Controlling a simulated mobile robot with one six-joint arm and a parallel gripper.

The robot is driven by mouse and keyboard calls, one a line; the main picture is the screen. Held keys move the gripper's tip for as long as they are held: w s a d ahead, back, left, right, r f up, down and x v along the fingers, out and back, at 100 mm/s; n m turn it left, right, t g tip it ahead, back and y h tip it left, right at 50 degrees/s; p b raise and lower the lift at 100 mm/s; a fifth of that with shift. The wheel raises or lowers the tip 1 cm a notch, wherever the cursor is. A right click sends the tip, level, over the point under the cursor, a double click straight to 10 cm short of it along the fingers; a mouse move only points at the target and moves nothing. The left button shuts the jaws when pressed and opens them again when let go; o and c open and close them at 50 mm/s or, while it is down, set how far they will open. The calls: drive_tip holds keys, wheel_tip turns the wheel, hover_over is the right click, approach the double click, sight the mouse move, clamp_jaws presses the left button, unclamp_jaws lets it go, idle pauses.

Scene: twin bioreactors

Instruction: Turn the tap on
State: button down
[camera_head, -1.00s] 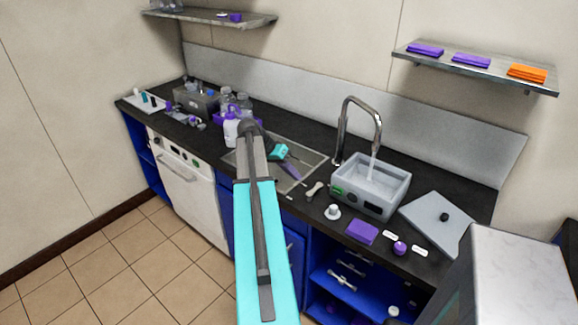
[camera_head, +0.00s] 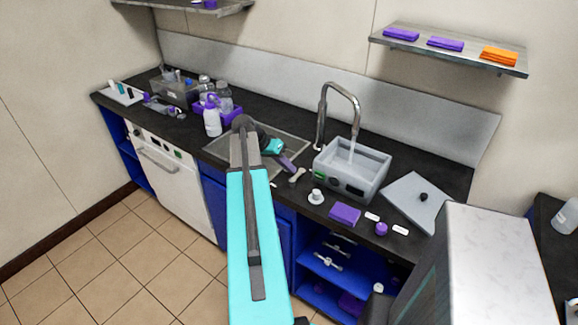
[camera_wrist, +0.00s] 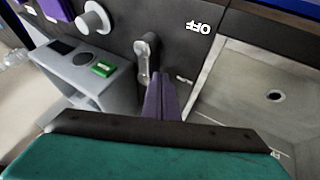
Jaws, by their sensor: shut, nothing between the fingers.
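The tap's spout (camera_head: 340,90) arches over the back of the counter, and water (camera_head: 352,148) runs from it into a grey bath (camera_head: 322,172). The small grey tap lever (camera_head: 297,175) stands on the counter between sink and bath. The lever also shows in the wrist view (camera_wrist: 143,62), beside a white "OFF" label (camera_wrist: 198,27). My gripper (camera_head: 291,166) is shut and empty. Its purple fingers (camera_wrist: 160,88) are right beside the lever; I cannot tell whether they touch it.
The sink (camera_head: 228,146) lies left of the lever. A white knob-shaped item (camera_head: 316,196), a purple block (camera_head: 344,214) and a purple round item (camera_head: 381,229) stand in front of the bath. A grey lid (camera_head: 415,200) lies to its right.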

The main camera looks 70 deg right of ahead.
drive_tip(key=shift+s+f+m+b, duration=0.1)
drive_tip(key=shift+s+m+b, duration=0.2)
drive_tip(key=shift+b, duration=0.05)
drive_tip(key=shift+s+y, duration=0.25)
drive_tip(key=shift+y, duration=0.05)
drive_tip(key=shift+w, duration=0.1)
drive_tip(key=w, duration=0.3)
drive_tip(key=w+d+b, duration=0.1)
drive_tip(key=shift+w+r, duration=0.25)
drive_tip(key=shift+w, duration=0.1)
drive_tip(key=b+v, duration=0.2)
drive_tip(key=v, duration=0.7)
drive_tip(key=shift+w+d+r, duration=0.15)
drive_tip(key=shift+r, duration=0.05)
